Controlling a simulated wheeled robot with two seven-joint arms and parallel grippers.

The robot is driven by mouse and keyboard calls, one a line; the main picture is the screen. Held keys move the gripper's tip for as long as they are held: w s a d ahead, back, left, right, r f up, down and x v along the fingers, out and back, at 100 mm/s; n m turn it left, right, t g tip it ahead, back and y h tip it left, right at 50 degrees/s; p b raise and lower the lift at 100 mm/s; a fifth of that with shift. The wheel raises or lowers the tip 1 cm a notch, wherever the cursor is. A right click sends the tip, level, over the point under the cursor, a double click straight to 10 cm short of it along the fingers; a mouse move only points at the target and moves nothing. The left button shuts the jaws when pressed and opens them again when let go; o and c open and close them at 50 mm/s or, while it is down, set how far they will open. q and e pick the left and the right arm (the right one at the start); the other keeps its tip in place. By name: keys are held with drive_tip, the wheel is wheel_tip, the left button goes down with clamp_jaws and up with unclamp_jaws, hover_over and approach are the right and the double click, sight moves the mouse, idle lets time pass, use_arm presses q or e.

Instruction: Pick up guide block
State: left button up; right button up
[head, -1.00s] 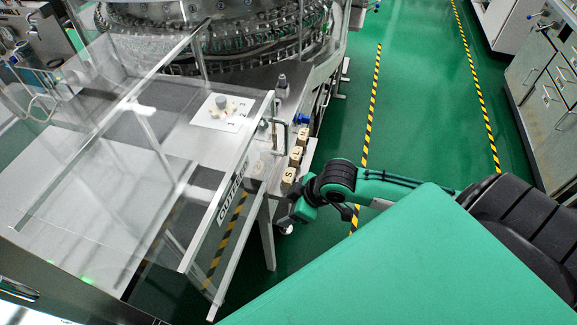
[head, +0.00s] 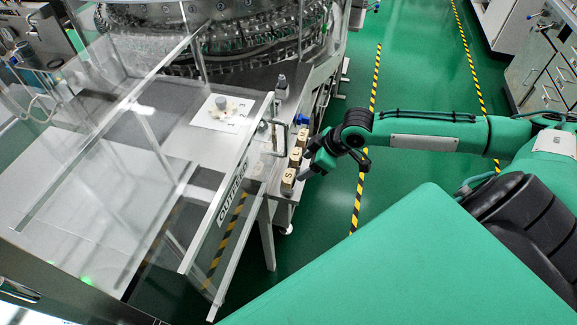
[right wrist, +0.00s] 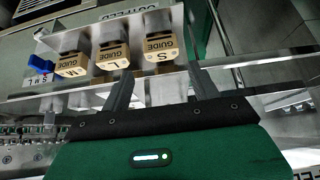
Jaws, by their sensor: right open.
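Three tan guide blocks stand in a row on the narrow metal ledge at the table's right edge. In the head view they are the S block (head: 288,178), the L block (head: 295,157) and the M block (head: 302,138). The right wrist view shows the S block (right wrist: 160,50), the L block (right wrist: 112,56) and the M block (right wrist: 76,65), each marked GUIDE. My right gripper (head: 304,160) is open and empty beside the row, on its right. In the right wrist view its fingers (right wrist: 160,88) point toward the S and L blocks, apart from them as far as I can tell. My left gripper is not in view.
A clear panel and door with a metal frame (head: 228,195) stand left of the blocks. A blue knob (head: 302,118) sits just beyond the row. Green floor to the right is free.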

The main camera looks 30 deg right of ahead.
sight(291, 176)
drive_tip(key=x, duration=0.4)
drive_tip(key=shift+w+a+f+p, duration=0.1)
drive_tip(key=shift+w+f+p, duration=0.1)
drive_tip(key=shift+f+p, duration=0.15)
drive_tip(key=shift+p+x, duration=0.8)
drive_tip(key=shift+x, duration=1.45)
drive_tip(key=shift+w+a+f, duration=0.1)
drive_tip(key=shift+a+f, duration=0.1)
drive_tip(key=shift+f, duration=0.15)
drive_tip(key=c, duration=0.8)
drive_tip(key=shift+o, duration=0.2)
